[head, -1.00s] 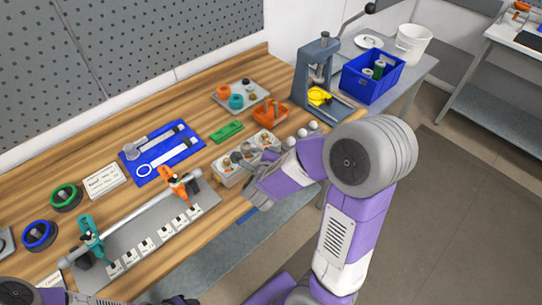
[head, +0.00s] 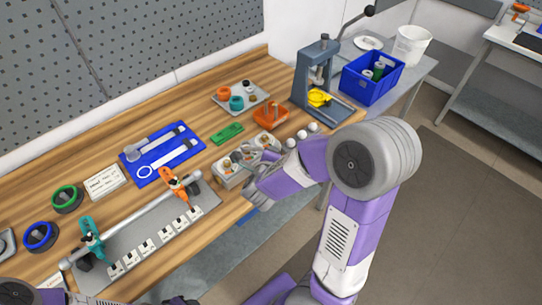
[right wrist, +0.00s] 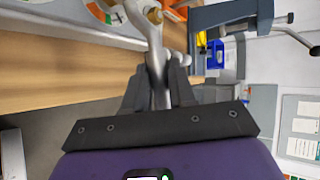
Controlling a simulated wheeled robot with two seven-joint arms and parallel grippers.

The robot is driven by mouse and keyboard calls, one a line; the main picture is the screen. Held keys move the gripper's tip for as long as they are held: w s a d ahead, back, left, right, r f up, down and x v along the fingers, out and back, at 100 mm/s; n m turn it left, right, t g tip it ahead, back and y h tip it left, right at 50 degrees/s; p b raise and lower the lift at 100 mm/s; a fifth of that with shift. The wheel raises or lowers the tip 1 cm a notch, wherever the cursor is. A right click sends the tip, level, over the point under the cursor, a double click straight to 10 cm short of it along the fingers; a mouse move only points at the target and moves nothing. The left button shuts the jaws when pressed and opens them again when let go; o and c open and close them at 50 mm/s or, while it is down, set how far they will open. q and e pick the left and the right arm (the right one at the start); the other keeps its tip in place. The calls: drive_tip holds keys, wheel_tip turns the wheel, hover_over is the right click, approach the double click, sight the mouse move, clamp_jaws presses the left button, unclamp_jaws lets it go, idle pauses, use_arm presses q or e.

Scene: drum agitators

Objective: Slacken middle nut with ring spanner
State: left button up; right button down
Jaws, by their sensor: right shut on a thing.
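My right gripper (right wrist: 160,90) is shut on a grey metal spanner (right wrist: 155,55), which points away from the jaws. In the head view my right gripper (head: 258,190) is at the front edge of the bench, beside a pale block with several round fittings (head: 228,180). In the wrist view the spanner's far end is at a brass-coloured nut (right wrist: 154,15). I cannot tell whether the ring sits fully around it, or which nut it is. A dark part of what looks like my left gripper (head: 180,300) shows at the bottom edge; its jaws cannot be made out.
A clamped rod (head: 140,218) lies in front. A green piece (head: 226,133), orange tray (head: 270,117), arbor press (head: 318,80) and blue crate (head: 370,80) stand behind or right.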

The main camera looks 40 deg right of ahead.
drive_tip(key=shift+r, duration=0.25)
wheel_tip(320, 180, up, 3)
drive_tip(key=shift+f+p, duration=0.1)
drive_tip(key=shift+p, duration=1.1)
drive_tip(key=c, duration=1.7)
unclamp_jaws()
clamp_jaws()
